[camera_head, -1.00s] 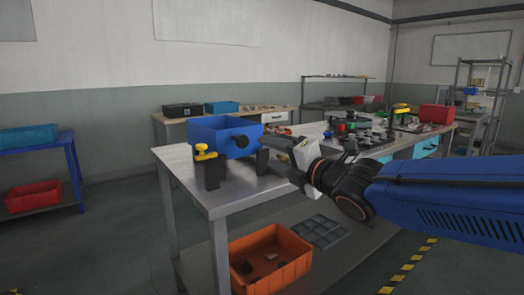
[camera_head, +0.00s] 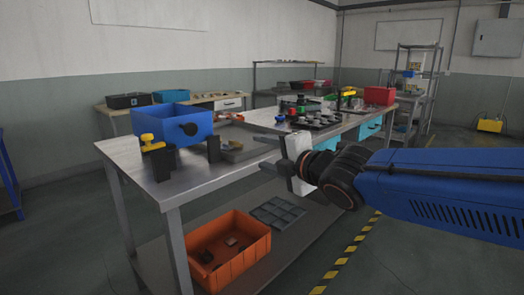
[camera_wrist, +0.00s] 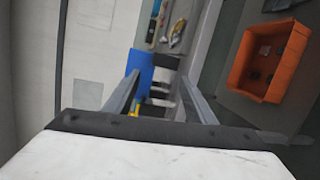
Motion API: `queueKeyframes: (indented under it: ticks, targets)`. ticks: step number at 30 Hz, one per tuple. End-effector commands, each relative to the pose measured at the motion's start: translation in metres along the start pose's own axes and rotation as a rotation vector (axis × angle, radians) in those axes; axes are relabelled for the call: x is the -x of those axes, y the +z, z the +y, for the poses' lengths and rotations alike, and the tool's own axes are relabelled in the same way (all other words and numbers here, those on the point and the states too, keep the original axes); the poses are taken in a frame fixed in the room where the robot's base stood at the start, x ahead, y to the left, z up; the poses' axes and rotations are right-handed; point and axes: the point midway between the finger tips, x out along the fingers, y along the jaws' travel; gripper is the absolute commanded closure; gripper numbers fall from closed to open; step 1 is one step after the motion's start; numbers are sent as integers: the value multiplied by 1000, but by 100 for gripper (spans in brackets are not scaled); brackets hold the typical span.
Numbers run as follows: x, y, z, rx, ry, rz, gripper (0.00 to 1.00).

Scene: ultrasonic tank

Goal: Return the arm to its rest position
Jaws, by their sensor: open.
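My gripper (camera_head: 268,152) is open and empty in the head view, held in front of the metal workbench (camera_head: 235,172), with its fingers pointing left toward the bench. In the wrist view my gripper (camera_wrist: 157,100) shows two spread fingers with nothing between them but background. My blue arm reaches in from the right of the head view. The blue tank (camera_head: 178,125) stands on the near left part of the bench, with a yellow-handled black fixture (camera_head: 158,158) at its front; the tank also shows, turned and partly covered, in the wrist view (camera_wrist: 141,70).
An orange bin (camera_head: 232,258) and a grey divided tray (camera_head: 278,213) sit on the bench's lower shelf. Small parts (camera_head: 310,117) and a red bin (camera_head: 379,95) stand farther along the top. Yellow-black floor tape (camera_head: 345,255) runs across open floor at right.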

Motion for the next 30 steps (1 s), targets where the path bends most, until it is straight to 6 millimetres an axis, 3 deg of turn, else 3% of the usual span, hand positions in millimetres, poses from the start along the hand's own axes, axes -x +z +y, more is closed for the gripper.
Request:
queueKeyframes:
  ticks: [1, 6, 9, 13, 17, 21, 25, 30]
  targets:
    - [15, 24, -15, -88, -46, -64, 50]
    - [72, 85, -80, -445, -201, -288, 50]
    - [113, 108, -119, -666, -272, -429, 50]
    - [172, 124, -171, -962, -346, -622, 50]
    - [234, 120, -222, -1269, -400, -825, 50]
    - [292, 99, -267, -1571, -434, -1031, 50]
    - [327, 76, -292, -1770, -450, -1172, 50]
    - [346, 59, -306, -1883, -461, -1257, 50]
